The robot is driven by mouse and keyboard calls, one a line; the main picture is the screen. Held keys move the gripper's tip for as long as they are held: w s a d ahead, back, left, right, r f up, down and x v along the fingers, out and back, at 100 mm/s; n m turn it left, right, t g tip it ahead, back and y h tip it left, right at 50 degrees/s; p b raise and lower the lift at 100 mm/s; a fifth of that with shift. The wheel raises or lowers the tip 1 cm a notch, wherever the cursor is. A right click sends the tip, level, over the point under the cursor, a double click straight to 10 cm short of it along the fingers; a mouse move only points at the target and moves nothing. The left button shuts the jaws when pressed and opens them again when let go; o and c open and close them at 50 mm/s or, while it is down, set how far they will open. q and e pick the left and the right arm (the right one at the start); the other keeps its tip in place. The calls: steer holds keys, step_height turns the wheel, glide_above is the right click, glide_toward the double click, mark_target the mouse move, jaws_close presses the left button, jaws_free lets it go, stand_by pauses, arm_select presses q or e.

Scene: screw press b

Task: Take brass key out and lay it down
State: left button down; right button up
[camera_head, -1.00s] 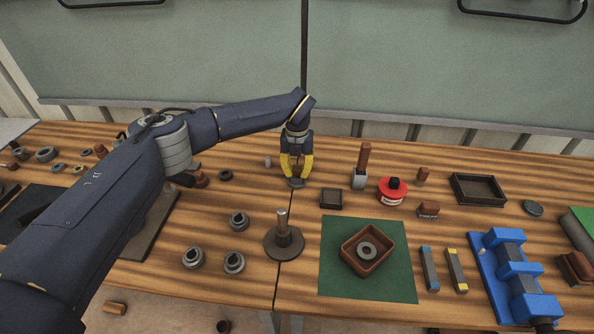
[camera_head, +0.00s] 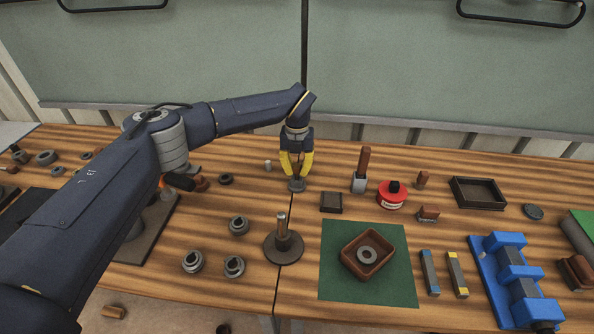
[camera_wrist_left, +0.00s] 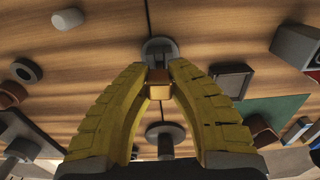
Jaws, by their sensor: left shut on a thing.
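My left gripper (camera_head: 297,174) has yellow fingers and points down over a small grey round part (camera_head: 297,185) behind the middle of the bench. In the left wrist view the gripper (camera_wrist_left: 159,82) is shut on a small brass-coloured block, the brass key (camera_wrist_left: 159,90). The grey round part (camera_wrist_left: 159,48) shows just beyond the fingertips there. I cannot tell whether the key still touches it. In the head view the fingers hide the key. My right gripper is not in view.
A grey spindle on a round base (camera_head: 284,246) stands in front. A brown tray (camera_head: 347,262) with a grey ring sits on a green mat (camera_head: 330,293). A small dark tray (camera_head: 331,202), a red tin (camera_head: 391,198) and a blue fixture (camera_head: 490,285) are to the right.

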mark_target(297, 165)
arm_select(q)
steer(key=shift+r, duration=0.45)
stand_by(0.3)
steer(key=shift+r, duration=1.2)
